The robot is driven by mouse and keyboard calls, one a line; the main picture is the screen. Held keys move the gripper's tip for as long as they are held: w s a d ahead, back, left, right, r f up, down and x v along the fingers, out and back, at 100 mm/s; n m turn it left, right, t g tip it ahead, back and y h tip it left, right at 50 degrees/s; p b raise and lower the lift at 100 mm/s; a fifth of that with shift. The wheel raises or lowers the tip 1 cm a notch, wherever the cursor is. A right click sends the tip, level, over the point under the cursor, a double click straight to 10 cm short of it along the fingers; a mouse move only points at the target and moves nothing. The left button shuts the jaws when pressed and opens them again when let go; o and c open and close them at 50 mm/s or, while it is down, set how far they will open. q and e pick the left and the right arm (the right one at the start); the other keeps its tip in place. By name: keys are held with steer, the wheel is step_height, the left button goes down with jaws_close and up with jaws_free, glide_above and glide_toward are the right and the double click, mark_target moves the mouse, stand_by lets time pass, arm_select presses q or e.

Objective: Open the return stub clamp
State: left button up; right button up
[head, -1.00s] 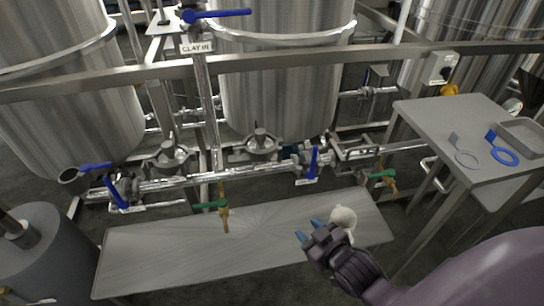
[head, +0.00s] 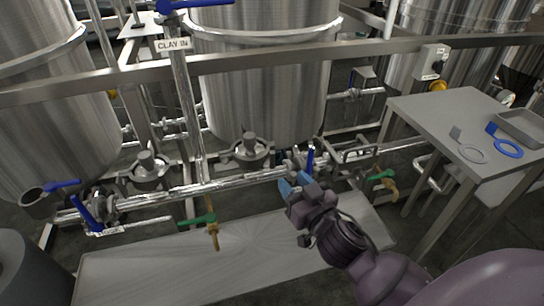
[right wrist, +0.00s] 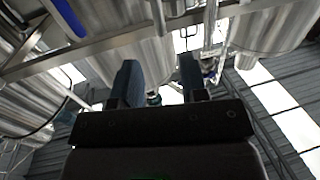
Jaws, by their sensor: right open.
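My right gripper (head: 294,183) is open, with blue fingertips, in front of the steel pipe run (head: 225,184) below the middle tank. Its tips overlap the pipe in the head view, close to an upright blue valve handle (head: 310,160); I cannot tell whether they touch anything. In the right wrist view the two dark fingers (right wrist: 159,78) stand apart with nothing gripped between them. Steel fittings show around the blue handle, but I cannot make out which one is the return stub clamp; the gripper hides part of that area. My left gripper is not in view.
A grey table (head: 420,108) at the right holds a blue ring tool (head: 504,147), a grey ring tool (head: 471,153) and a metal tray (head: 524,125). A steel frame rail (head: 130,80) crosses above the pipes.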

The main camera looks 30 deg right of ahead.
mark_target(274, 159)
steer(key=w, duration=0.7)
steer(key=w+b, duration=0.1)
steer(key=w, duration=0.2)
steer(key=shift+w+d, duration=0.15)
steer(key=shift+d, duration=0.25)
jaws_close()
